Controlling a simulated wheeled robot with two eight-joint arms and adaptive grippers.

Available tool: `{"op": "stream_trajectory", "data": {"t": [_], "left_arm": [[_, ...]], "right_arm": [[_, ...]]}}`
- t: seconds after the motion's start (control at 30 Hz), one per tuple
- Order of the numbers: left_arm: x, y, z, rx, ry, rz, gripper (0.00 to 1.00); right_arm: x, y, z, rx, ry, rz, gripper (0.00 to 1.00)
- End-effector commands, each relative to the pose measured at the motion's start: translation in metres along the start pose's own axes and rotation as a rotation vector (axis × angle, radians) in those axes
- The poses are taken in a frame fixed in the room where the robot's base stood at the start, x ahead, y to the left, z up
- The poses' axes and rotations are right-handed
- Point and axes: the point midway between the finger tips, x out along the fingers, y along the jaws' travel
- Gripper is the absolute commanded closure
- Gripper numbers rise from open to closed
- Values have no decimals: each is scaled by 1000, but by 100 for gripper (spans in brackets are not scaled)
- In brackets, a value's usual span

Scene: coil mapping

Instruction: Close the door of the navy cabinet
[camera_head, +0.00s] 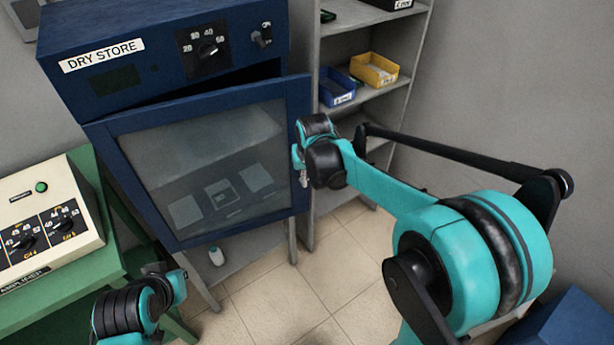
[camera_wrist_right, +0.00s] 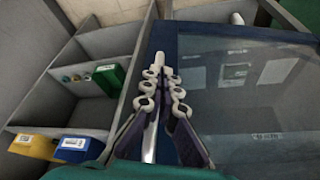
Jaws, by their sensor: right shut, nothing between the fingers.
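The navy cabinet (camera_head: 140,75) stands at the left in the head view, labelled "DRY STORE". Its door (camera_head: 297,130) has a navy frame around a large glass pane. The door is ajar, with a dark gap between its top edge and the cabinet body, widest toward the right. My right gripper (camera_head: 301,178) is shut and empty at the door's right edge. In the right wrist view the closed fingertips (camera_wrist_right: 160,68) lie over the door's frame (camera_wrist_right: 195,43); I cannot tell whether they touch it.
A grey shelf unit (camera_head: 372,25) stands right of the cabinet, holding a blue bin (camera_head: 338,88) and a yellow bin (camera_head: 375,70). A beige device (camera_head: 45,215) sits on a green table (camera_head: 85,275) at the left. Tiled floor (camera_head: 290,300) is clear in front.

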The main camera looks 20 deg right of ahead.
Motion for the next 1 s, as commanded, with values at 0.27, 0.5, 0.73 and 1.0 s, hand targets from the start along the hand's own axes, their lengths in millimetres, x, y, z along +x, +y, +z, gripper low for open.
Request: {"op": "stream_trajectory", "data": {"t": [0.27,0.5,0.73,1.0], "left_arm": [[-1,0,-1,0,0,0,100],[-6,0,-4,0,0,0,100],[-11,0,-8,0,0,0,100],[-11,0,-8,0,0,0,100]], "right_arm": [[6,-2,-19,-33,-1,-13,100],[28,-11,-76,-152,-1,-61,100],[43,-21,-111,-234,-1,-93,100],[46,-23,-118,-248,6,-100,100]]}}
